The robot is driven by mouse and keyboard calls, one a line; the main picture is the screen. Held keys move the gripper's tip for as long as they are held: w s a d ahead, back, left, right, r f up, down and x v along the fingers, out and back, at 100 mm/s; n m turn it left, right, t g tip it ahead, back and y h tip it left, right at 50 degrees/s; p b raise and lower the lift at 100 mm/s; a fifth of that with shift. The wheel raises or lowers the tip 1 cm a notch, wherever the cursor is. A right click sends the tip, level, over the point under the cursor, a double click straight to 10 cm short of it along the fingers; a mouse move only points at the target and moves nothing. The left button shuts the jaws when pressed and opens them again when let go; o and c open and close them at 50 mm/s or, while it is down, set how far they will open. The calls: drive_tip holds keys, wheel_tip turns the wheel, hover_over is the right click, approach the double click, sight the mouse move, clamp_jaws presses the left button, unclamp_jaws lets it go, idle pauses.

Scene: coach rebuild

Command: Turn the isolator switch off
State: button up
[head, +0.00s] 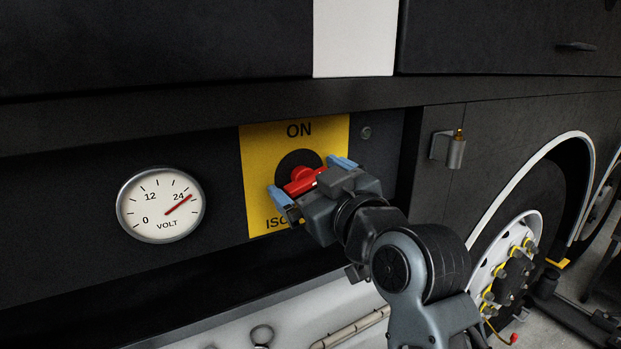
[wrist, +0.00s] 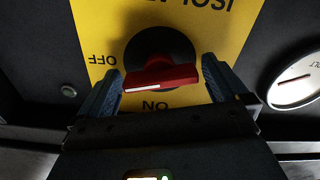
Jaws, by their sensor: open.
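The isolator switch is a red handle (head: 301,182) on a round black base, on a yellow plate (head: 257,155) with ON at the top. In the wrist view, upside down, the red handle (wrist: 160,72) lies nearly level, slightly tilted. Its white line is on the half towards the word OFF (wrist: 103,60). My gripper (head: 310,178) is open, its blue fingers on either side of the handle, one near each end. In the wrist view my gripper (wrist: 160,80) shows the same; I cannot tell whether a finger touches. My gripper hides OFF in the head view.
A round volt gauge (head: 160,205) is left of the plate, its needle just past 24. Dark panel edges (head: 200,100) overhang the recess. A wheel (head: 510,265) stands far right.

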drive_tip(key=shift+c, duration=0.2)
drive_tip(key=c, duration=0.9)
drive_tip(key=shift+m+p, duration=0.75)
drive_tip(key=shift+m, duration=1.05)
drive_tip(key=o, duration=0.9)
drive_tip(key=shift+o, duration=0.2)
drive_tip(key=shift+s+d, duration=0.2)
drive_tip(key=b+v, duration=0.1)
drive_tip(key=v, duration=0.6)
